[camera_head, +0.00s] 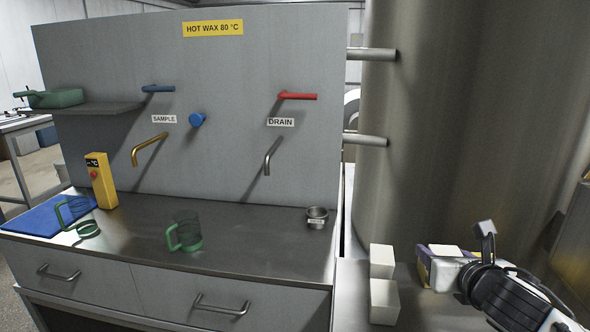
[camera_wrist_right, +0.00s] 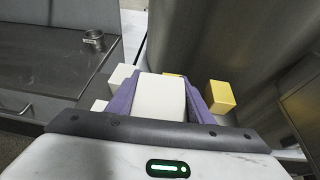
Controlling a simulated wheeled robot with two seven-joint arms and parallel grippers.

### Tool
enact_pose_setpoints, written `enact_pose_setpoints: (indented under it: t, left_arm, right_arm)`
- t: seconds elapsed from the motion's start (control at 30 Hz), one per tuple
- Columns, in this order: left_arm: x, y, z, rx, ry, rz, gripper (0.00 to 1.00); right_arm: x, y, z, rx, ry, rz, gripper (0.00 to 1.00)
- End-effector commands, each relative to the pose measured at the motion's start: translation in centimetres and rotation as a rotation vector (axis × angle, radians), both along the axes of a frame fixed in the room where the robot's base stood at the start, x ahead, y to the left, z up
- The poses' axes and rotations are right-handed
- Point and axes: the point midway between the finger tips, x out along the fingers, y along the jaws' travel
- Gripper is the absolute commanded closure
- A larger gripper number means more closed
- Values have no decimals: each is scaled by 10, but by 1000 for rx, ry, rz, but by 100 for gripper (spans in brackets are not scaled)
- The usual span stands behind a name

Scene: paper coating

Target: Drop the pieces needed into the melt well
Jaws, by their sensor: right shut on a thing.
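My right gripper (camera_head: 428,262) is at the lower right of the head view, over the metal surface beside the large cylinder. In the right wrist view its purple fingers (camera_wrist_right: 160,88) are shut on a white block (camera_wrist_right: 160,98). Two other white blocks, one farther back (camera_head: 382,260) and one nearer (camera_head: 384,302), are left of the gripper. A yellow block (camera_wrist_right: 220,95) shows right of the fingers in the wrist view, and another yellow piece (camera_wrist_right: 172,75) is partly hidden behind the held block. A small labelled metal cup (camera_head: 317,218) stands on the counter; its label is too small to read. My left gripper is out of view.
The steel counter (camera_head: 240,232) holds two green-handled clear jugs, one nearer (camera_head: 184,236) and one (camera_head: 80,225) by the blue mat (camera_head: 45,220). A yellow thermometer unit (camera_head: 101,182) stands behind. Taps project from the grey panel (camera_head: 230,80). A large metal cylinder (camera_head: 440,120) rises behind the blocks.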

Motion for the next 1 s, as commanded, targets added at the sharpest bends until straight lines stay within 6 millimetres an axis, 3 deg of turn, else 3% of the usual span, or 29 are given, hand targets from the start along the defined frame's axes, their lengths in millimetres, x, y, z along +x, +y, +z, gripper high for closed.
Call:
enact_pose_setpoints:
  t: [0.03,0.2,0.4,0.6,1.0]
  left_arm:
    - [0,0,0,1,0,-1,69]
    - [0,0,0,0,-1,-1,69]
    - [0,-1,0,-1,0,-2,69]
    - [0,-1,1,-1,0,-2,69]
    - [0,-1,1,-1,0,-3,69]
  right_arm:
    - [-5,19,16,11,-14,25,83]
    - [-38,77,57,22,-15,97,83]
    - [-81,118,86,0,-9,167,83]
    - [-96,127,92,-15,-3,187,83]
    - [-96,128,91,-13,0,186,83]
